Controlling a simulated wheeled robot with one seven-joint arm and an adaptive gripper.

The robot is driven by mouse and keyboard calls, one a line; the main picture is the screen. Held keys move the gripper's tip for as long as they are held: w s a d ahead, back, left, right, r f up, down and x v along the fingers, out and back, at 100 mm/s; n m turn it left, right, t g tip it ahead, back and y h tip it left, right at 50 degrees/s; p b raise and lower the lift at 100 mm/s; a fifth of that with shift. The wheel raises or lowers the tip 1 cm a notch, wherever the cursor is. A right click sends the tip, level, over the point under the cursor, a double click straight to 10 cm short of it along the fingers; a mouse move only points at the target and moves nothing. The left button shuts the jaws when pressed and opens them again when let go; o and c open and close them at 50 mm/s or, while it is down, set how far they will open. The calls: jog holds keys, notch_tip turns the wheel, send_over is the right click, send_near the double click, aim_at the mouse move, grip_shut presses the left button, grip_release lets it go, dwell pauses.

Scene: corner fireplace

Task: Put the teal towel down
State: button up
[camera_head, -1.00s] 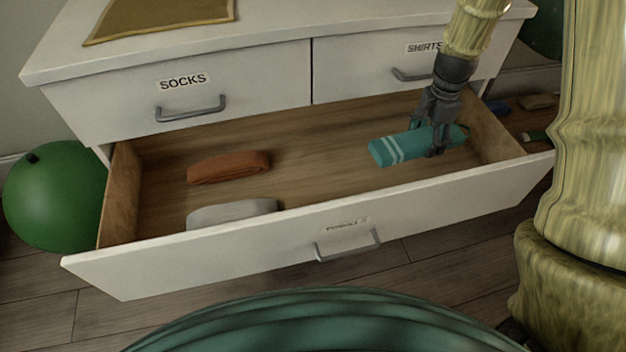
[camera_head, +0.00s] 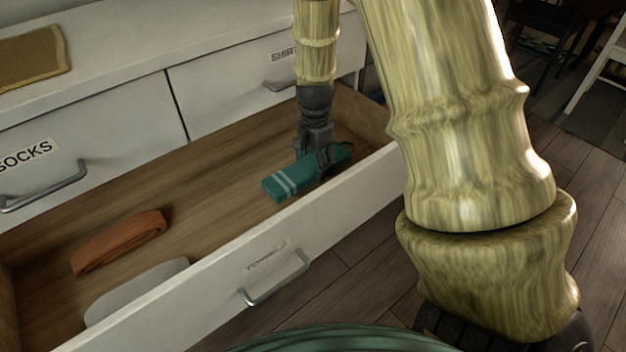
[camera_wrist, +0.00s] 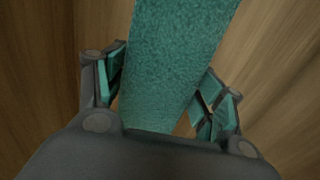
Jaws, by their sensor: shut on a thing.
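The teal towel (camera_head: 283,183), folded long and narrow with pale stripes near one end, is inside the open lower drawer (camera_head: 215,282), toward its right end. My gripper (camera_head: 322,172) points down from above and is shut on the towel around its middle. In the wrist view, the towel (camera_wrist: 170,60) runs between the two fingers (camera_wrist: 160,105), with the drawer's wooden floor behind it. I cannot tell whether the towel touches the drawer floor or hangs just above it.
An orange folded cloth (camera_head: 120,242) and a pale grey one (camera_head: 140,290) lie in the drawer's left part. The drawer floor between them and the teal towel is clear. Closed drawers labelled SOCKS (camera_head: 80,140) and SHIRTS (camera_head: 250,95) are above. A mustard cloth (camera_head: 30,57) lies on top.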

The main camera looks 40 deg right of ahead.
aim_at(315, 162)
jog(key=shift+f+b, duration=1.25)
jog(key=shift+f, duration=1.25)
jog(key=o, duration=1.1)
jog(key=shift+f, duration=0.1)
notch_tip(315, 162, up, 12)
jog(key=p, duration=0.6)
